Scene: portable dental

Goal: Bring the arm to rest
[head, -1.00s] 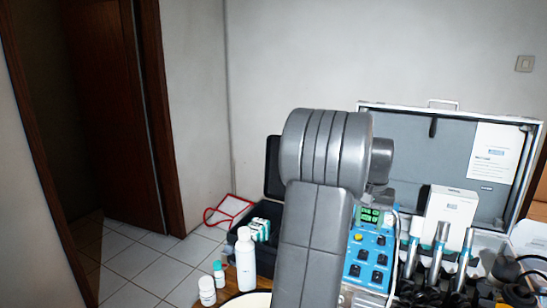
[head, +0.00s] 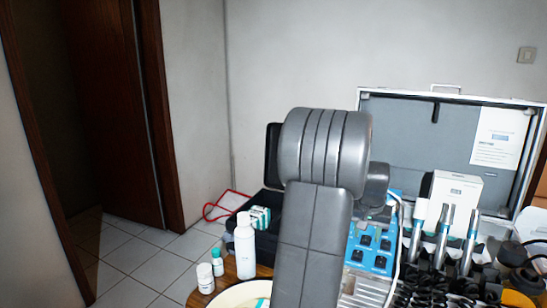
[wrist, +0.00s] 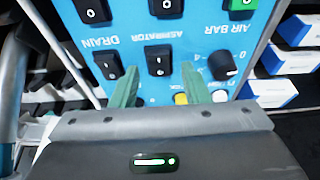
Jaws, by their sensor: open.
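My arm stands folded in the middle of the head view, and its raised grey elbow hides my gripper there. In the wrist view my gripper (wrist: 160,88) is open, with two green fingertips apart and nothing between them. The fingertips are in front of a blue control panel (wrist: 205,35) with black rocker switches and a knob. Its labels read upside down. I cannot tell whether the fingertips touch it. The same blue panel (head: 368,252) shows just right of my arm in the head view, partly covered by it.
An open metal case (head: 405,120) stands behind the panel. Right of it are a white box (head: 455,200) and several upright handpieces (head: 443,235). A white bottle (head: 245,247), small jars (head: 205,278) and a cream bowl (head: 235,297) stand left of my arm. Tiled floor at left is clear.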

